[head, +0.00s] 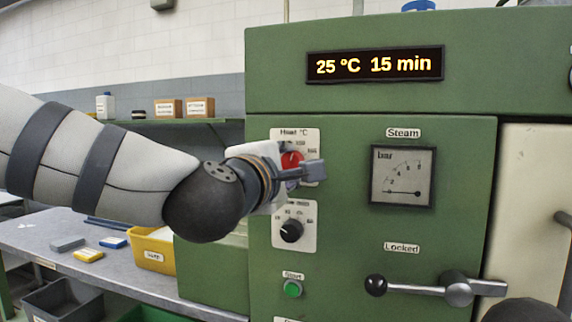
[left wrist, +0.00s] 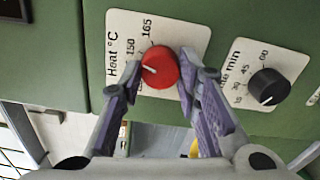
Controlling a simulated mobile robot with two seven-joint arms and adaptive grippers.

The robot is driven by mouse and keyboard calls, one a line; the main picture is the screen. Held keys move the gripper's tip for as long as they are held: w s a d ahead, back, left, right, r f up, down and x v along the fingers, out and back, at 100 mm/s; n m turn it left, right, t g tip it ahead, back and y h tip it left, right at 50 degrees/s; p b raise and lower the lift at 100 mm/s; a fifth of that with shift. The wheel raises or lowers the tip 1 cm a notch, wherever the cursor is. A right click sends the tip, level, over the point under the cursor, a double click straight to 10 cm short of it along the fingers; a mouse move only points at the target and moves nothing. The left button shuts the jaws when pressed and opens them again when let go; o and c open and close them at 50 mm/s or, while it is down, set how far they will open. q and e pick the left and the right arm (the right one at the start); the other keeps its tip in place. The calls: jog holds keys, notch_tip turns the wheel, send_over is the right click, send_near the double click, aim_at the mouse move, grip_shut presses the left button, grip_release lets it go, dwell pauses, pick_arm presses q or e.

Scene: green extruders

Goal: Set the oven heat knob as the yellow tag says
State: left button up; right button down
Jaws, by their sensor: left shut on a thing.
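The red heat knob (head: 291,160) is on a white plate marked "Heat °C" (head: 311,136) on the green oven front. In the left wrist view the knob (left wrist: 160,67) shows a white pointer line towards the picture's left; 150 and 165 are readable on its scale. My left gripper (head: 294,172) is shut on this knob, one finger at each side in the left wrist view (left wrist: 159,82). The display (head: 375,64) reads 25 °C 15 min. I cannot make out a yellow tag with readable writing. My right gripper is not in view.
A black minutes knob (head: 291,231) sits just below, with a green start button (head: 292,289) under it. A steam gauge (head: 403,176) and a locked lever handle (head: 430,287) are to the right. A yellow bin (head: 153,250) stands on the bench at left.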

pick_arm(q)
jog(key=shift+f, duration=0.1)
dwell(0.3)
jog(key=o, duration=1.2)
jog(key=shift+c, duration=0.2)
jog(key=v, duration=1.2)
